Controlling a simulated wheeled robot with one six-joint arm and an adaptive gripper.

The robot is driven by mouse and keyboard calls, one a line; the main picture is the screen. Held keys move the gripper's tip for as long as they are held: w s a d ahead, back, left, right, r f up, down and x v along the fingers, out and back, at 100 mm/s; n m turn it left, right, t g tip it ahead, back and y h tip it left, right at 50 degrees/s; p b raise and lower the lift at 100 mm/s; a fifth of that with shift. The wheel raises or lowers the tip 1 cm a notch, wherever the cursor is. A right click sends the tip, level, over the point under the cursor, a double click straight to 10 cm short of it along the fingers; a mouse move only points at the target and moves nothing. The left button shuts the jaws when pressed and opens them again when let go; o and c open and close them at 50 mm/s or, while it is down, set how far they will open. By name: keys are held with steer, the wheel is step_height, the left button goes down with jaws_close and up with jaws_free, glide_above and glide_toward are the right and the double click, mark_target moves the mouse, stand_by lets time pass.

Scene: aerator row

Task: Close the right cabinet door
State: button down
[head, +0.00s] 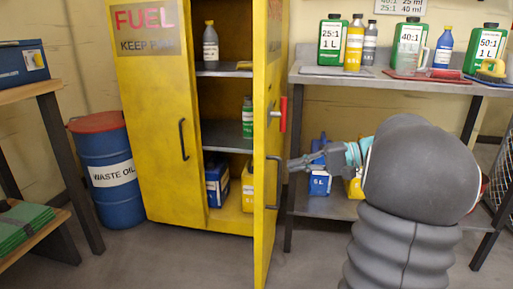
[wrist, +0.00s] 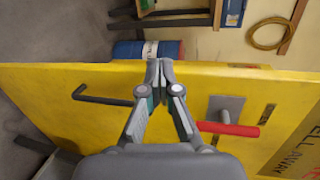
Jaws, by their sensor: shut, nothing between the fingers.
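The yellow fuel cabinet has its left door (head: 155,110) shut, with a black bar handle. The right cabinet door (head: 265,140) stands open, swung out toward me and seen nearly edge-on. It carries a black handle (head: 273,183) and a red lever (head: 282,114). In the wrist view the right door's outer face (wrist: 50,100) fills the middle, with the black handle (wrist: 98,97) left and the red lever (wrist: 230,129) right of my fingers. My gripper (head: 292,164) is shut and empty, on the outer side of the door close to the handle. I cannot tell whether it touches the door.
Bottles and cans stand on the cabinet shelves (head: 226,136). A grey workbench (head: 300,78) with several labelled bottles stands right of the door, with jugs on its lower shelf. A blue waste oil drum (head: 107,175) stands left. The floor before the cabinet is clear.

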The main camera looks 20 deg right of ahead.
mark_target(264, 147)
steer(key=d+r+t+y, duration=0.1)
steer(key=d+r+t, duration=0.15)
steer(key=d, duration=0.65)
steer(key=x, duration=0.9)
steer(key=b+x, duration=0.1)
steer(key=x, duration=0.4)
steer(key=shift+f, duration=0.3)
steer(key=shift+a, duration=0.15)
